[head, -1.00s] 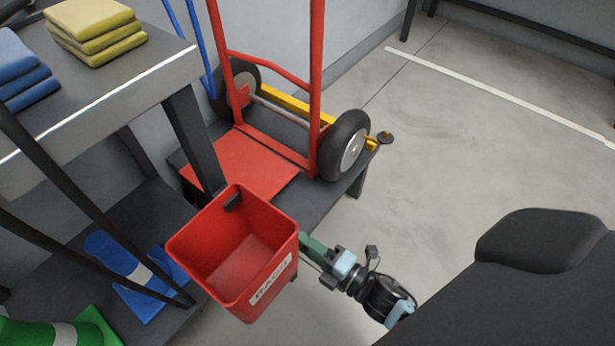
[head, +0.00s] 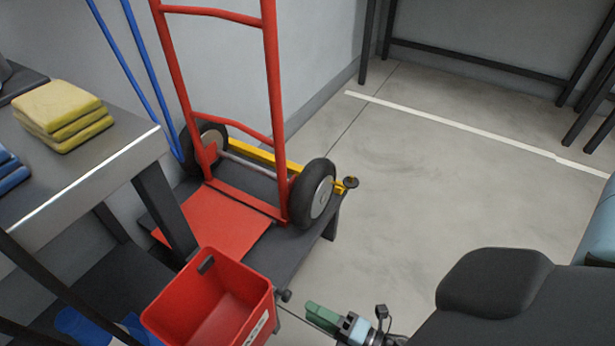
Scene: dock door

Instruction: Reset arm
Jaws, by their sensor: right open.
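My right gripper (head: 322,317) shows at the bottom of the head view, just right of the red bin. It is open and nothing shows between its fingers. Most of its arm is cut off by the bottom edge and hidden by my dark body. The red bin (head: 168,318) is open-topped and looks empty, with a white label partly cut off on its right side. A gap shows between the gripper and the bin. My left gripper is not in view.
A red hand truck (head: 274,110) with black wheels stands on a low dark platform (head: 290,262). Folded yellow cloths (head: 62,108) lie on the grey table (head: 75,185) at left. Bare floor (head: 440,190) with a white line (head: 450,121) is free at right.

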